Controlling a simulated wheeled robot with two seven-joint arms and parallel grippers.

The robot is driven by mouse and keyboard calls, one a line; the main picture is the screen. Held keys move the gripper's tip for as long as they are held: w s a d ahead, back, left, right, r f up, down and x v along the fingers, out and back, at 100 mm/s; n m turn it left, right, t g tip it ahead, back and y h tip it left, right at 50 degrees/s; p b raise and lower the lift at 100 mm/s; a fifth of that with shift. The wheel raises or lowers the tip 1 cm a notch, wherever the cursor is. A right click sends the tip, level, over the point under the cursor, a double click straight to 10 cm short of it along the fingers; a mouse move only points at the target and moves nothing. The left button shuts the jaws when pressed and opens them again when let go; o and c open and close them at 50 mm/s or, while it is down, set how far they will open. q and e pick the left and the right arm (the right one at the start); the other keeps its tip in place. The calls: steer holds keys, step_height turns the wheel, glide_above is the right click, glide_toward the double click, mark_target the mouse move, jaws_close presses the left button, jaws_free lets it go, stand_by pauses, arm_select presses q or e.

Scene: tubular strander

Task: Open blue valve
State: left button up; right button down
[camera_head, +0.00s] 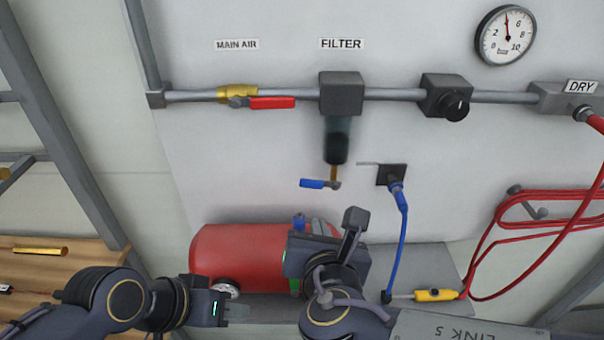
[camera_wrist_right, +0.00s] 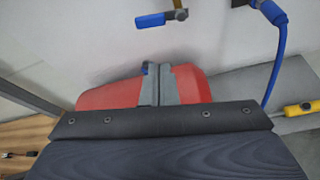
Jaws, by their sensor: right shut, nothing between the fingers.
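The blue valve (camera_head: 312,184) is a small blue lever below the filter bowl (camera_head: 337,142). Its handle lies about level, pointing left from a short brass stem. It also shows at the top of the right wrist view (camera_wrist_right: 151,20). My right gripper (camera_head: 354,220) is below and a little right of the lever in the head view, apart from it. In the wrist view its fingers (camera_wrist_right: 159,72) are together and empty, in front of the red tank. My left gripper (camera_head: 238,313) is low at the left, away from the valve; its finger gap is not clear.
A red tank (camera_head: 235,255) lies on a grey bench behind my right wrist. A black wall outlet (camera_head: 390,175) with a blue hose is right of the valve. A red-handled valve (camera_head: 270,103) sits on the pipe above. A coiled red hose (camera_head: 550,208) hangs at the right.

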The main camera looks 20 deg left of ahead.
mark_target(321, 184)
steer(key=shift+n, duration=0.4)
steer(key=x, duration=0.6)
steer(key=r+x, duration=0.1)
steer(key=x, duration=0.2)
steer(key=shift+w+a+p, duration=0.4)
steer(key=shift+w+a, duration=0.1)
steer(key=shift+y+b, duration=0.3)
steer(key=shift+b, duration=0.35)
steer(key=shift+r+m, duration=0.1)
steer(key=shift+m, duration=0.2)
